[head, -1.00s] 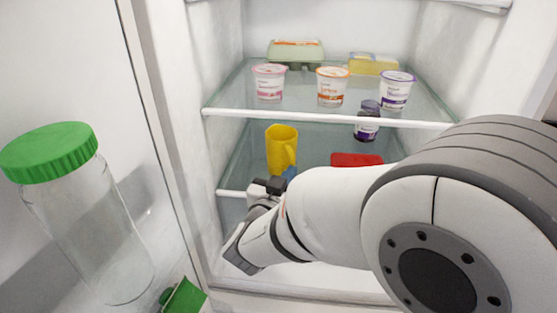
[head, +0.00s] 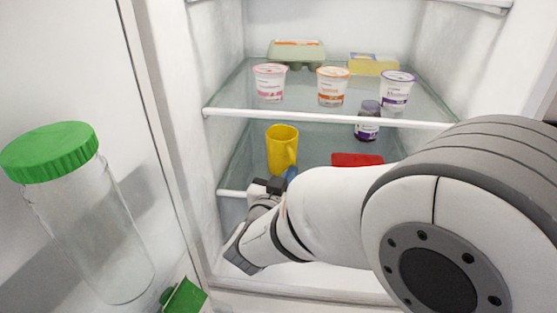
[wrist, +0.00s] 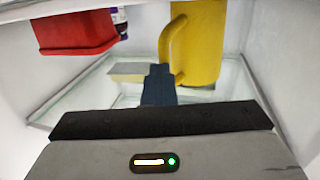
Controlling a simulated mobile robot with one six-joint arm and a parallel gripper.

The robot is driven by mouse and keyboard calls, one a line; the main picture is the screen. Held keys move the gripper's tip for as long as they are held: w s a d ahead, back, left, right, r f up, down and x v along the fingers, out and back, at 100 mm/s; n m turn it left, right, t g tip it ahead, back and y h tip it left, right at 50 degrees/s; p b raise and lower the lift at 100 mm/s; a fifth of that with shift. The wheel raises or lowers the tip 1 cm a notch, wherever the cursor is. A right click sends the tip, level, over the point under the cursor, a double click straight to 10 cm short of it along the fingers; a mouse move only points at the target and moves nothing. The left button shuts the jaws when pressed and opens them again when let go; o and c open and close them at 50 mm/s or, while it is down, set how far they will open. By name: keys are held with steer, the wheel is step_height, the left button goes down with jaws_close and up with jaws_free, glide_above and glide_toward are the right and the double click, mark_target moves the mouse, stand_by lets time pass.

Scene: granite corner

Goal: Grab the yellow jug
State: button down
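The yellow jug (head: 281,150) stands on the fridge's lower glass shelf, towards the left, with its handle on the right side. My gripper (wrist: 160,72) shows there as a dark blue finger whose tip overlaps the handle in the picture. I cannot tell whether it touches the handle. In the head view my gripper (head: 291,174) is just in front of the jug's lower right, mostly hidden by my wrist.
A red container (head: 356,160) and a dark jar (head: 367,121) stand right of the jug. The upper shelf (head: 300,112) holds yogurt cups, an egg carton (head: 296,52) and a yellow pack (head: 372,65). A clear jar with a green lid (head: 50,152) is at the left.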

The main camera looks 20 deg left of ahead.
steer(key=c, duration=1.8)
jaws_free()
steer(key=shift+s, duration=0.1)
